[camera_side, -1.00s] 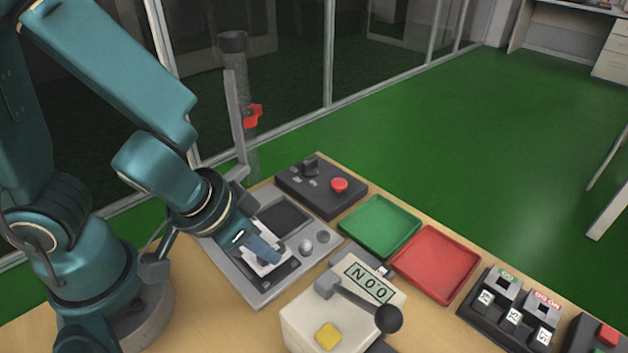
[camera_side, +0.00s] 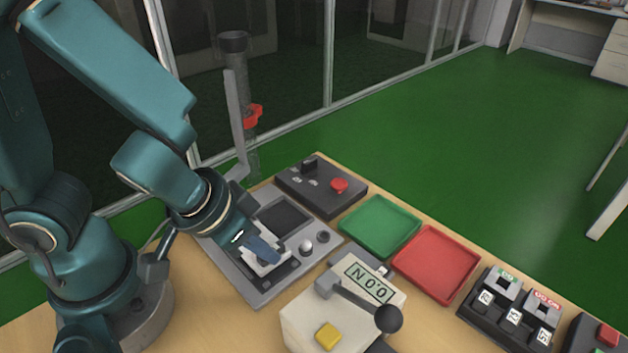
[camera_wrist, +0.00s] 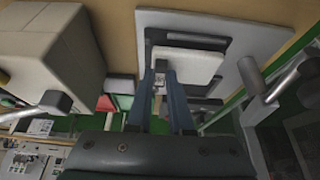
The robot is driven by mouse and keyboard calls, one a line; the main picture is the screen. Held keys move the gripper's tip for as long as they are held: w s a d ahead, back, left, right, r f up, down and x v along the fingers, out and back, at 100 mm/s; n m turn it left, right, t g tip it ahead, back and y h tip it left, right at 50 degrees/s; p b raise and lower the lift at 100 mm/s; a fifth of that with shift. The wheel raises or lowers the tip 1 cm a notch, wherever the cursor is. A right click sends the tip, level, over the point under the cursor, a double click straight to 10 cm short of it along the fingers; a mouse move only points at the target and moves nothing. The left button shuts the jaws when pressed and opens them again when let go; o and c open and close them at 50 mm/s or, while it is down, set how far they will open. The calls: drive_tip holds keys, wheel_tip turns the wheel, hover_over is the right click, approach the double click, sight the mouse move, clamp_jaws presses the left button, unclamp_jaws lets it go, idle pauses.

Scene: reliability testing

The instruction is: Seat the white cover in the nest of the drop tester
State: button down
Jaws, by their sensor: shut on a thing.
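The white cover (camera_wrist: 192,66) is held between the fingers of my gripper (camera_wrist: 163,73) in the wrist view. In the side view the gripper (camera_side: 265,250) points down at the drop tester, with the white cover (camera_side: 266,264) showing around its fingertips. The drop tester's grey base (camera_side: 232,266) lies on the bench, with dark recessed areas in its top. The cover is over the dark nest area (camera_side: 284,275) at the near end of the base. The fingers and cover hide most of the nest, so I cannot tell whether the cover touches its floor.
The drop tube (camera_side: 236,80) with a red clamp (camera_side: 253,115) rises behind the base. A cream device with a lever (camera_side: 345,300) stands close to the right. A black control box (camera_side: 320,187), green tray (camera_side: 380,226) and red tray (camera_side: 435,263) lie farther right.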

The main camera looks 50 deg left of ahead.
drive_tip(key=shift+f, duration=0.55)
idle(0.4)
drive_tip(key=c, duration=0.7)
unclamp_jaws()
drive_tip(key=shift+c, duration=0.2)
drive_tip(key=shift+r, duration=3)
